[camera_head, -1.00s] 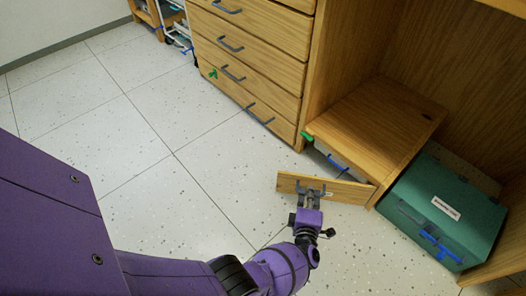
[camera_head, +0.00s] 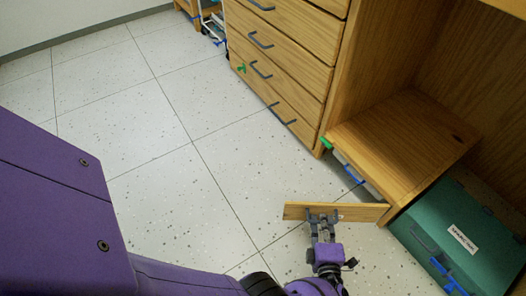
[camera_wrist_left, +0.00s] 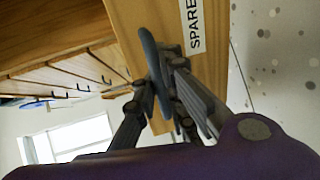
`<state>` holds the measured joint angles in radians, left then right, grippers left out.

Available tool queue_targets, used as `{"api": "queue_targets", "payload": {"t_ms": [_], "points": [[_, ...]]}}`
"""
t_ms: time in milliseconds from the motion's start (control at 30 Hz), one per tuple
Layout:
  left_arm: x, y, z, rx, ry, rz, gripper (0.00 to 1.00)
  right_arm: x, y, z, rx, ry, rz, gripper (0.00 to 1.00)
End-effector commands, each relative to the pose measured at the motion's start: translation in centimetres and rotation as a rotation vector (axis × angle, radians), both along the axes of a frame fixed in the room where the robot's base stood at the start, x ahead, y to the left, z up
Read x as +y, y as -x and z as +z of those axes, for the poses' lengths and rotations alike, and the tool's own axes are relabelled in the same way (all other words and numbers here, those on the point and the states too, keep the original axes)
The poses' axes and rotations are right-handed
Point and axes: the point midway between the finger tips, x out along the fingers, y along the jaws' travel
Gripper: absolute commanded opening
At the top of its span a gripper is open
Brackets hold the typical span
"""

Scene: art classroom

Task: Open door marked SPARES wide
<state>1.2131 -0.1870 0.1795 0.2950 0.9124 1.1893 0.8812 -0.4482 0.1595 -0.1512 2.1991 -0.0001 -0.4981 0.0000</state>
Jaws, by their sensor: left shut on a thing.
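The door marked SPARES (camera_head: 350,212) is a small wooden panel hinged at its right end on the low wooden cubby (camera_head: 400,135). It stands partly open, swung out over the floor. My left gripper (camera_head: 321,218) is shut on its dark handle in the head view. In the left wrist view, the gripper (camera_wrist_left: 165,95) has its fingers around the blue-grey handle (camera_wrist_left: 150,55). The label (camera_wrist_left: 192,25) reads "SPARE", with the rest cut off. My right gripper is in neither view.
A green box (camera_head: 462,240) with a white label stands right of the cubby, close to the hinge end. A wooden drawer unit (camera_head: 285,65) with grey handles stands behind. The speckled floor (camera_head: 170,190) left of the door is clear.

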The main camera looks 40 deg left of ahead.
Motion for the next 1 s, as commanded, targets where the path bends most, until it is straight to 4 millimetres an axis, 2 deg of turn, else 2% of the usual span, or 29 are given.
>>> {"api": "queue_targets", "payload": {"t_ms": [200,667,700,833,1000], "points": [[-0.8,1.3,0.0,0.003,-0.002,0.017,0.0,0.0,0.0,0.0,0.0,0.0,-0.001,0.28],[-1.0,1.6,0.0,0.002,-0.005,0.018,0.0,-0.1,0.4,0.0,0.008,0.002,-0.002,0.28],[-1.0,1.6,0.0,0.002,-0.005,0.018,0.1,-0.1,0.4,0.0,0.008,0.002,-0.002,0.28],[-1.1,1.5,0.1,0.001,-0.004,0.017,0.27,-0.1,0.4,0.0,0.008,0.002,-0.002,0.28],[-1.2,1.4,0.1,0.001,-0.002,0.014,0.28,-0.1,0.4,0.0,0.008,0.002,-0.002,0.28]]}}
